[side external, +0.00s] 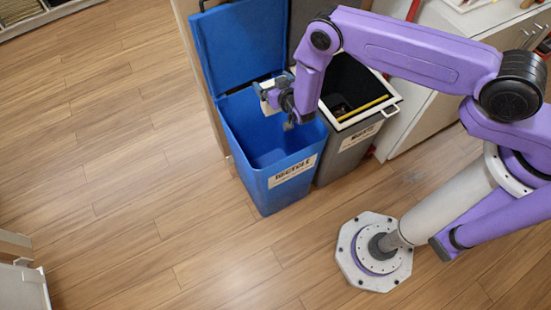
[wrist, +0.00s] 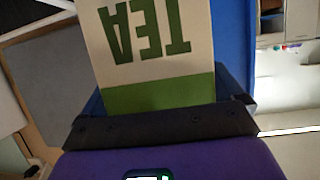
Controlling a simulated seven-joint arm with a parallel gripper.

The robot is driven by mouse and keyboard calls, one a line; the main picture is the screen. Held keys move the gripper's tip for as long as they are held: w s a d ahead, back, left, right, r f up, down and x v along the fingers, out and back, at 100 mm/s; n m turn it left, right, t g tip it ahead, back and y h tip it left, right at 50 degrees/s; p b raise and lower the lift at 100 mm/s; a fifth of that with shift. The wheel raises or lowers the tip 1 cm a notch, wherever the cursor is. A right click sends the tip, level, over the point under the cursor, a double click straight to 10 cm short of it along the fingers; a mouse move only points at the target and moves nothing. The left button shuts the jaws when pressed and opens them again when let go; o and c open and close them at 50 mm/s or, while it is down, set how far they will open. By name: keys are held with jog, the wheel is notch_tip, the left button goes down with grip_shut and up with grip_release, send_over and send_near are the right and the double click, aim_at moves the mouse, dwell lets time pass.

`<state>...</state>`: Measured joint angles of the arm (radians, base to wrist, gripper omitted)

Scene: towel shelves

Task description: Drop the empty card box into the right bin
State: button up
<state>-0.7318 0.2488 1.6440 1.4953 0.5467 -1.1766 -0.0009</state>
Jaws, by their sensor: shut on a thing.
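The card box (wrist: 160,40) is cream and green with "TEA" on it, upside down in the wrist view. My gripper (wrist: 165,98) is shut on it, with dark fingers on either side. The inside of the box is hidden.
A yellow bar (side external: 363,112) lies across the grey bin's mouth. A white cabinet (side external: 425,100) stands to the right of the bins. The wooden floor (side external: 140,180) to the left is clear. A pale piece of furniture (side external: 20,280) is at lower left.

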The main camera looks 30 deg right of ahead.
jog(key=shift+f, duration=2.1)
jog(key=o, duration=0.6)
jog(key=shift+o, duration=0.2)
jog(key=d+v, duration=0.1)
jog(key=v, duration=1.6)
jog(key=shift+s+a, duration=0.25)
jog(key=shift+a, duration=0.1)
